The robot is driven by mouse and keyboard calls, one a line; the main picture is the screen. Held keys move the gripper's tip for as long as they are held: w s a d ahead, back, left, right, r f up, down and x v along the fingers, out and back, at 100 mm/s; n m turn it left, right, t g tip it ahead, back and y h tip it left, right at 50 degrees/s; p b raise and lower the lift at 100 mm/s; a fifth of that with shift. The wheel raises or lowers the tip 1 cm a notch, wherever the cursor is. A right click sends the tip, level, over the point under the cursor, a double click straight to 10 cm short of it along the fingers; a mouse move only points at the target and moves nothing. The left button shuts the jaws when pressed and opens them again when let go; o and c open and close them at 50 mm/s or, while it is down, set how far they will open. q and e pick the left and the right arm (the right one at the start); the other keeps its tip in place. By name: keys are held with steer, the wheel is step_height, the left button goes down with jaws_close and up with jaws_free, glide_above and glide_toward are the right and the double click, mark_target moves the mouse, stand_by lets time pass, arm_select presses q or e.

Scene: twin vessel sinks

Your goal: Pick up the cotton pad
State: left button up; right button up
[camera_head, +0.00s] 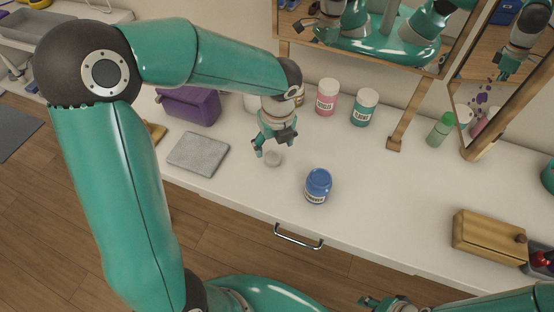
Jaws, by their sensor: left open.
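The cotton pad (273,158) looks like a small, round, pale disc on the white counter. My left gripper (270,150) is open and points down just behind and above the pad, with its fingers to either side; I cannot tell whether they touch it. The gap between the fingers looks empty. My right gripper (378,302) shows only partly at the bottom edge, low in front of the counter and far from the pad; its jaws are not clear.
A blue jar (318,186) stands close to the right of the pad. A grey slab (198,154) lies to the left. A purple box (189,105), a pink-labelled jar (327,97) and a teal-labelled jar (364,107) stand behind. A wooden box (488,236) sits far right; the counter between is clear.

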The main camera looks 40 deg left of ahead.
mark_target(274, 155)
arm_select(q)
steer(key=shift+w+a+f, duration=0.1)
steer(key=shift+f, duration=1.25)
steer(key=shift+w+a+f, duration=0.1)
steer(key=shift+f, duration=1.25)
steer(key=shift+c, duration=0.3)
steer(key=c, duration=0.7)
